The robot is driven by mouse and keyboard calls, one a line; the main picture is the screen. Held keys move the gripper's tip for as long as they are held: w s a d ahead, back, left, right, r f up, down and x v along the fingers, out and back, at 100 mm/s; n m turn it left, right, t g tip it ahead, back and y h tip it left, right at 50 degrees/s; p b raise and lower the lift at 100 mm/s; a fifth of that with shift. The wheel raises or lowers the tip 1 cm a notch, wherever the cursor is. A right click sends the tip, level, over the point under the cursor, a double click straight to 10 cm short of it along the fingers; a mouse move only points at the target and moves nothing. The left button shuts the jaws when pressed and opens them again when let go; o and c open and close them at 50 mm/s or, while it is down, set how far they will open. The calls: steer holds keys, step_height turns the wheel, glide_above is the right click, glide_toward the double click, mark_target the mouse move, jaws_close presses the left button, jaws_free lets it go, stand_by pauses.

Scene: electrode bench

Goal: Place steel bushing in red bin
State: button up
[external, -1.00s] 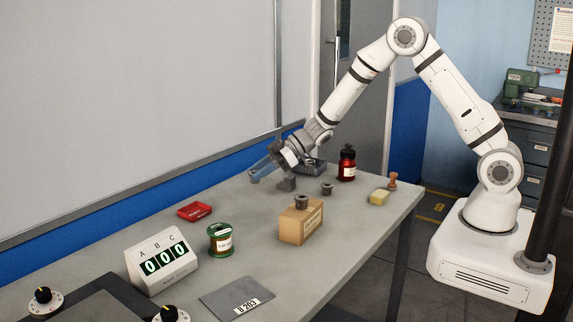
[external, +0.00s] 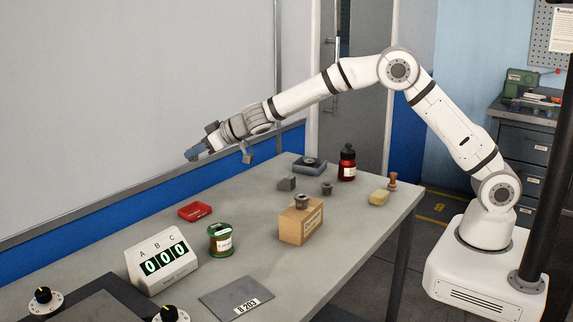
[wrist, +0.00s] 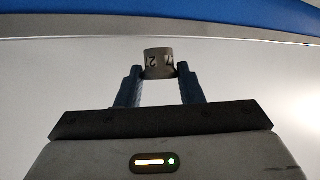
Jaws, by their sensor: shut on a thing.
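My gripper (wrist: 160,80) is shut on a short grey cylindrical part (wrist: 158,62), which looks like the steel bushing. Dark characters show on its side. In the external view, my gripper (external: 196,154) is raised above the table's far side, pointing left, and the held part cannot be made out there. The red bin (external: 194,213) is a small shallow tray on the table, below my gripper and apart from it.
A counter (external: 162,262) stands left. The wall runs behind.

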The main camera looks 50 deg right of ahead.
steer(key=shift+a, duration=0.55)
steer(key=m+t+h+b, duration=0.1)
steer(key=m+h+b, duration=0.4)
steer(key=m+h, duration=0.1)
glide_above(193, 205)
steer(key=w+a, duration=0.2)
steer(key=w, duration=0.2)
steer(key=s+f+m+h+b, duration=0.1)
steer(key=s+f+m+h, duration=0.1)
steer(key=s+f+m+g+h+b, duration=0.1)
steer(key=s+f+m+h+b, duration=0.1)
steer(key=s, duration=0.1)
steer(key=s+f+m+g+h+b, duration=0.1)
steer(key=s+f+m+h+b, duration=0.1)
steer(key=s, duration=0.1)
steer(key=shift+a+f, duration=0.25)
steer(key=shift+a, duration=0.15)
steer(key=shift+f+b, duration=0.3)
steer(key=shift+f, duration=2.1)
steer(key=o, duration=0.6)
steer(key=shift+c, duration=0.2)
steer(key=shift+o, duration=0.9)
